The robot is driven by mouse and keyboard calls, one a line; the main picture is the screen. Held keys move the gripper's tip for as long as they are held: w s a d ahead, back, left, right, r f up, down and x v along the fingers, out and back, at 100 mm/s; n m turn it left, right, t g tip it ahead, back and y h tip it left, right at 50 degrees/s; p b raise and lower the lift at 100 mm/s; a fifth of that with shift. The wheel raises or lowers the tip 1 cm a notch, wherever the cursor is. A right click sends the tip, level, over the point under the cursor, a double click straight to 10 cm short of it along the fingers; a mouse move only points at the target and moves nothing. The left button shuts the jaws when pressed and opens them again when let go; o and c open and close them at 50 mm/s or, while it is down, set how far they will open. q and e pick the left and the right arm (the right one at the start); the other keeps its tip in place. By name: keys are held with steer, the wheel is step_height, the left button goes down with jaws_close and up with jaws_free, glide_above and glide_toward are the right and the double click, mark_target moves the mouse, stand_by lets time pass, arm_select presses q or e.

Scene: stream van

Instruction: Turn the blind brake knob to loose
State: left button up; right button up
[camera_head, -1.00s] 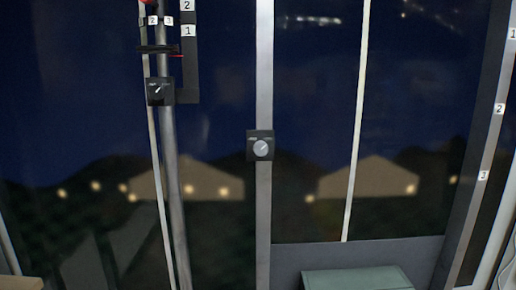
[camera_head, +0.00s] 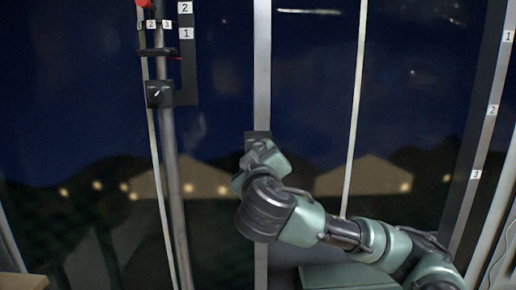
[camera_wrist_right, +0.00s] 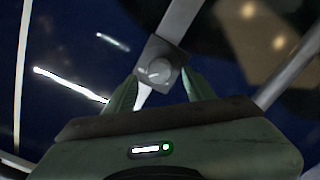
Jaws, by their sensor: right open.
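A round grey knob (camera_wrist_right: 157,71) on a dark square plate (camera_wrist_right: 176,54) is mounted on a pale metal upright. In the head view only the top of that plate (camera_head: 256,134) shows, because my right gripper (camera_head: 258,150) covers the knob. In the wrist view the open fingers of my right gripper (camera_wrist_right: 160,77) stand on either side of the knob, apart from each other. I cannot tell whether they touch it. A second dark box with a pointer knob (camera_head: 158,94) sits on the pole at the left. My left gripper is out of view.
A dark window with night lights lies behind the uprights. Strips numbered 1, 2 and 3 run along the right frame (camera_head: 492,110), and another numbered strip (camera_head: 186,50) is at upper left. A green box top (camera_head: 325,277) is below my right arm.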

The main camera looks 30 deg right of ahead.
mark_target(258, 151)
steer(key=shift+p+x, duration=0.3)
steer(key=shift+x, duration=1.25)
jaws_close()
